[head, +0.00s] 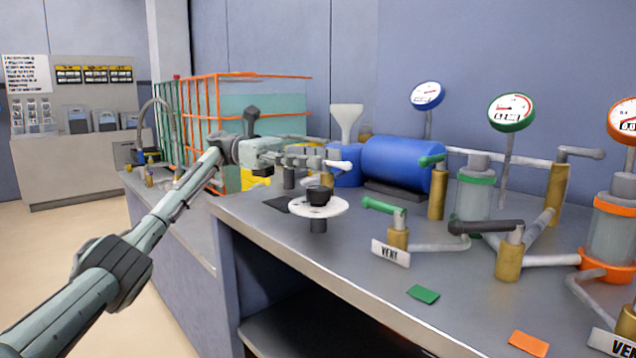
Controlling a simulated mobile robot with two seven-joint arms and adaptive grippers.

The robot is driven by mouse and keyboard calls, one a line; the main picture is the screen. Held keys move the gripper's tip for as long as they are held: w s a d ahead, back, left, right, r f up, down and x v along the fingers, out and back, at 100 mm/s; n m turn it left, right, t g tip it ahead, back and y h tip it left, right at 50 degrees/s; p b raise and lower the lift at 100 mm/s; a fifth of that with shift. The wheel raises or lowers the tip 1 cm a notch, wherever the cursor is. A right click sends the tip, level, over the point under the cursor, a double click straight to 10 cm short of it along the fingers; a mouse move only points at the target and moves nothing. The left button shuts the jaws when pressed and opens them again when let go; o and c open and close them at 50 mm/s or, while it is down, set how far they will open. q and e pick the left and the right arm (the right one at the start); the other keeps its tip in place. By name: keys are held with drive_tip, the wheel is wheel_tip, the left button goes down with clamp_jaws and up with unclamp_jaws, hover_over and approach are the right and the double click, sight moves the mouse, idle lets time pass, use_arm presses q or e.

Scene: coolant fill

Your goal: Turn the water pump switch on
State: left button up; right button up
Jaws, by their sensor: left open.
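No part in view is readably labelled as the water pump switch. A black knob (319,193) sits on a white round dial (297,208) on a short dark post near the bench's left front edge; I cannot tell whether it is that switch. A blue cylinder (402,162), possibly a pump or tank, lies behind it to the right. My left gripper (318,158) is open, above and behind the dial in the picture, apart from the knob. A white-tipped lever (340,166) shows close by its fingertips; contact is unclear. My right gripper is not in view.
Brass valves with a green handle (380,205) and a black handle (486,227) stand on the grey bench (350,285). Gauges (511,112) rise behind. An orange-caged tank (262,105) stands behind my left arm. The bench's front strip is mostly clear, with green and orange tags.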

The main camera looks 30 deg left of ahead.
sight(318, 188)
use_arm(q)
drive_tip(key=shift+r, duration=2)
